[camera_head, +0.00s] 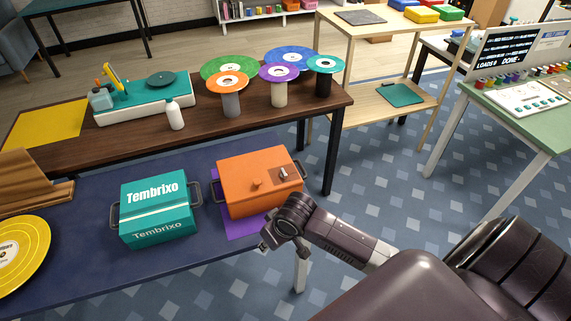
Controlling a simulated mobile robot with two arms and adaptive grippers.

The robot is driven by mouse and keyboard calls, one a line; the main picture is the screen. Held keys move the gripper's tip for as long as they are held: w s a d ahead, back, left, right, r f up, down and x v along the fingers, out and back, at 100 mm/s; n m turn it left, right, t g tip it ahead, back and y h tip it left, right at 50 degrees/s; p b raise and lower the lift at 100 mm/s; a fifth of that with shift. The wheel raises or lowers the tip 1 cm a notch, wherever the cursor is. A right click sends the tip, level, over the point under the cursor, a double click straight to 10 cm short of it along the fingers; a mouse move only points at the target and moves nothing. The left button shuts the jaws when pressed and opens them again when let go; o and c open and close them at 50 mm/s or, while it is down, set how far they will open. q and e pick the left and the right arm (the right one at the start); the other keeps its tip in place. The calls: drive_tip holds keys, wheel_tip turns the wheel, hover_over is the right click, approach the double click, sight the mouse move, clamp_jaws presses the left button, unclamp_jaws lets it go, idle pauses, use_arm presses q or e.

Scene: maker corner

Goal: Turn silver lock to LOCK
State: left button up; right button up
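An orange box (238,193) with dark side handles sits on the blue-topped table. On its top are a small orange-brown knob (257,183) and a silver fitting (284,174) near the right side, which looks like the silver lock. The lock's setting and any lettering are too small to read. My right gripper (266,243) is just in front of the box's lower right corner, apart from the lock. Its fingers are turned away and small, so I cannot tell whether they are open. My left gripper is not in view.
A teal Tembrixo box (156,209) stands left of the orange box on the blue table (90,268). A purple mat (240,226) lies under the orange box. Behind, a brown table (200,140) holds discs on stands and a white bottle (175,114).

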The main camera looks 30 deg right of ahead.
wheel_tip(320, 180, up, 7)
drive_tip(key=w, duration=0.1)
drive_tip(key=m+h, duration=0.2)
drive_tip(key=m, duration=0.2)
approach(284, 172)
drive_tip(key=p+x, duration=0.1)
drive_tip(key=x, duration=0.7)
drive_tip(key=shift+p, duration=0.3)
clamp_jaws()
